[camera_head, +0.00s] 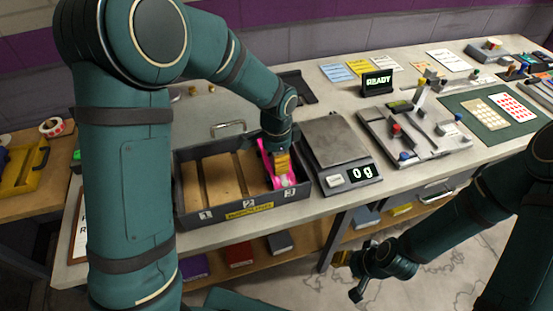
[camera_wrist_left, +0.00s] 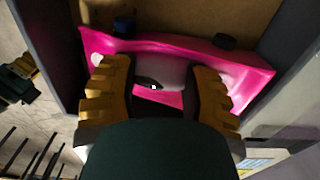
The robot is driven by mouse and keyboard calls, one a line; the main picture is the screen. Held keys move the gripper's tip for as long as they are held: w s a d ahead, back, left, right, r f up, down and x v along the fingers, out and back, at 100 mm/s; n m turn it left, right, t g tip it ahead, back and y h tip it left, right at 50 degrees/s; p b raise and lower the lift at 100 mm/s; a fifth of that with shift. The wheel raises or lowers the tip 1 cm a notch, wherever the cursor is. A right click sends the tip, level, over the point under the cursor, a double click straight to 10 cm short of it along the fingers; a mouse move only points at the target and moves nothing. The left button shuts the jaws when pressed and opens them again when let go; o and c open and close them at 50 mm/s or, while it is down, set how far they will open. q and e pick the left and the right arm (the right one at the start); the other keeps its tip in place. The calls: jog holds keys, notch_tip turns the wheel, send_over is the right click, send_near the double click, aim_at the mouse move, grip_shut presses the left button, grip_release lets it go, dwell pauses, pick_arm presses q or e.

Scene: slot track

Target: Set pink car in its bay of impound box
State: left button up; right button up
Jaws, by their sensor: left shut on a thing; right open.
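The pink car (camera_head: 289,180) is at bay 3, the right-hand bay of the impound box (camera_head: 237,215). My left gripper (camera_head: 279,163) reaches down over this bay and is shut on the car. In the left wrist view the pink car (camera_wrist_left: 178,58) spans the bay, between the yellow-brown fingers of the left gripper (camera_wrist_left: 160,90). I cannot tell whether the car touches the bay floor. Bays 1 and 2 of the box look empty. My right gripper (camera_head: 361,272) is open and empty, low in front of the bench.
A scale (camera_head: 330,140) reading 0 g stands close to the right of the box. A shelf with coloured boxes (camera_head: 240,254) lies under the bench.

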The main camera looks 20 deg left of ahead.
pick_arm(q)
jog(key=shift+r, duration=0.1)
jog(key=shift+f+b, duration=0.3)
jog(key=shift+f, duration=0.25)
jog(key=o, duration=1.3)
jog(key=shift+r+p, duration=0.4)
jog(key=shift+r, duration=0.15)
notch_tip(320, 180, up, 12)
jog(key=shift+p, duration=1.2)
